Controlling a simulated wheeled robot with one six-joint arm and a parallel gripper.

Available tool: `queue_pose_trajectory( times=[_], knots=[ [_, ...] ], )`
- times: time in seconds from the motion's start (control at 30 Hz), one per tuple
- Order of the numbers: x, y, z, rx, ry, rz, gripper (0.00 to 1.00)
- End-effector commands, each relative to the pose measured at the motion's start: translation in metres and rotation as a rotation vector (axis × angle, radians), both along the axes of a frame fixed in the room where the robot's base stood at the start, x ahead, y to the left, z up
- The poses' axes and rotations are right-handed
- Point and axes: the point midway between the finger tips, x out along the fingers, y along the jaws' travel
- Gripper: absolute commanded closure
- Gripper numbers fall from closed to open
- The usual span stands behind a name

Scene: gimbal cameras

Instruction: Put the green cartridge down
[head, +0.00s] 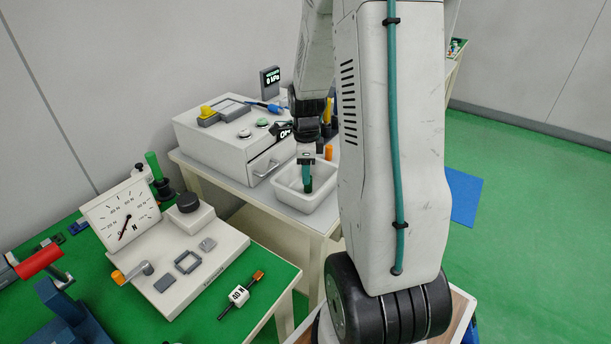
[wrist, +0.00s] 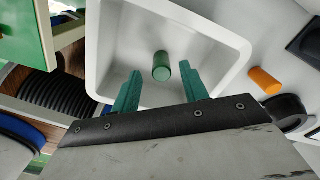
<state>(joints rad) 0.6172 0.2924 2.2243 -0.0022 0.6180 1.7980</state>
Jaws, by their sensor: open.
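The green cartridge (wrist: 161,67) is in the white tray (wrist: 245,50), seen in the wrist view. It lies apart from both fingers of my gripper (wrist: 158,88). The gripper's teal fingers are spread, one on each side of the cartridge's line and a little nearer the camera. In the head view my gripper (head: 307,178) points down into the white tray (head: 283,193) on the small table. The cartridge is hard to tell apart from the teal fingers there.
An orange cylinder (head: 328,152) stands beside the tray. A white box with a drawer (head: 270,165) is behind the tray to the left.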

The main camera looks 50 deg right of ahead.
Motion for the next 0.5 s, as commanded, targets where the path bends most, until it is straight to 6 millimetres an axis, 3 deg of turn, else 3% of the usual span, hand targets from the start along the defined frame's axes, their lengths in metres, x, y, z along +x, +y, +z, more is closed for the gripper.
queue_pose_trajectory(
  times=[0.3, 0.5],
  knots=[
    [0.0, 0.0, 0.069, -0.003, -0.004, 0.0, 0.56],
    [0.0, 0.0, 0.093, -0.002, -0.003, 0.0, 0.56]
  ],
)
